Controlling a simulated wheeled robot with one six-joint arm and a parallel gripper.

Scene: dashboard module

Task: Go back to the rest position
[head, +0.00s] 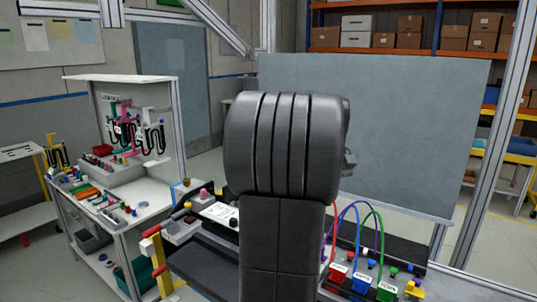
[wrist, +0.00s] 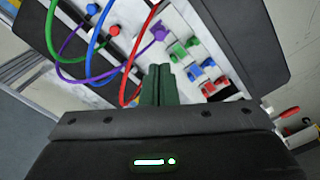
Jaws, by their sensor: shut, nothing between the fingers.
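My gripper (wrist: 159,84) shows at the lower middle of the wrist view, its two dark green fingers pressed together with nothing between them. Past the fingertips lies the dashboard module (wrist: 185,24), a pale panel with coloured connectors and looping cables. A red cable (wrist: 138,52), a blue cable (wrist: 93,45) and a purple cable (wrist: 75,40) arch near the fingers. I cannot tell how far the fingers are from them. In the head view my dark arm hides the middle of the module, and the gripper is hidden. A green connector (head: 387,291) and a blue one (head: 361,283) show at the right.
A side workbench (head: 125,225) with tools and small parts stands at the left. A large grey board (head: 420,130) rises behind the module, framed by metal posts (head: 495,140). Shelves with boxes (head: 410,24) are at the back right. Open floor (head: 490,245) shows at the right.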

